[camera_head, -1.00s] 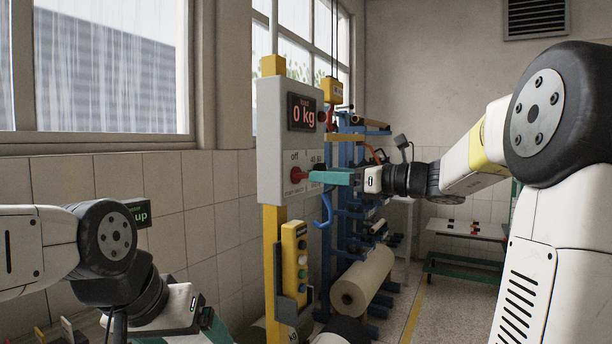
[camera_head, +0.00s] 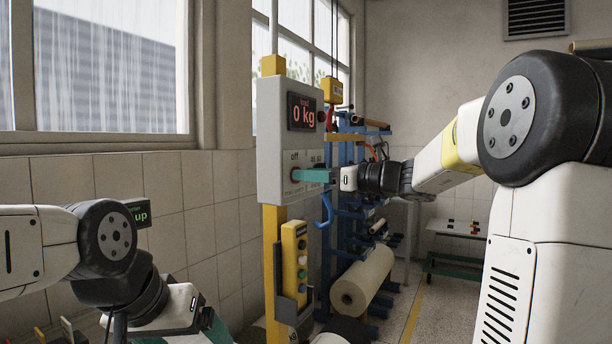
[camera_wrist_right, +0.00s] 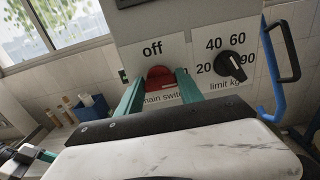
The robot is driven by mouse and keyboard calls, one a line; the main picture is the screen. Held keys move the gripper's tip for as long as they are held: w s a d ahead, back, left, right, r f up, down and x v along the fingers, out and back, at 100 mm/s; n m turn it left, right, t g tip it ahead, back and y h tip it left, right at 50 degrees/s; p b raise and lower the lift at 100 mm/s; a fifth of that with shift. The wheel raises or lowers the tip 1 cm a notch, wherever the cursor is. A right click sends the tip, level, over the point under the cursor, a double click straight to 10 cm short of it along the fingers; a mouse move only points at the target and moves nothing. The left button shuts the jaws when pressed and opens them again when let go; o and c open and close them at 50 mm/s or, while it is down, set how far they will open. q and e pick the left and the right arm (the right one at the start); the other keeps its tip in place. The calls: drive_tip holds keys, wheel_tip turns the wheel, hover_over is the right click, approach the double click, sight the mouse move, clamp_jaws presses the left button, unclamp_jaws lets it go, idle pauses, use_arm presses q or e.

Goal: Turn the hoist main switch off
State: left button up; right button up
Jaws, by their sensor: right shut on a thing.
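A grey hoist control box (camera_head: 272,120) hangs on a yellow post, with a display reading 0 kg. Its red main switch (camera_wrist_right: 160,75) sits under the word "off" in the right wrist view. My right gripper (camera_head: 299,175) has its teal fingers on either side of the switch's red handle and is shut on it. In the head view the fingers hide most of the switch, and the handle's exact angle is hard to tell. My left gripper (camera_head: 212,326) is low at the left, cut off by the bottom edge, its fingertips out of sight.
A black limit knob (camera_wrist_right: 230,66) is right of the switch on the same panel. A yellow pendant (camera_head: 294,260) hangs below the box. A blue rack with paper rolls (camera_head: 361,281) stands behind. A tiled wall and window are at left.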

drive_tip(key=shift+n, duration=0.3)
drive_tip(key=shift+s+a+f+n, duration=0.1)
drive_tip(key=shift+s+n, duration=0.05)
drive_tip(key=shift+n, duration=4.2)
drive_tip(key=shift+s+a+f+n, duration=0.1)
drive_tip(key=shift+n, duration=4.25)
drive_tip(key=o, duration=1.4)
drive_tip(key=shift+r, duration=0.1)
drive_tip(key=v, duration=0.7)
drive_tip(key=shift+s+d, duration=0.25)
drive_tip(key=shift+d, duration=0.05)
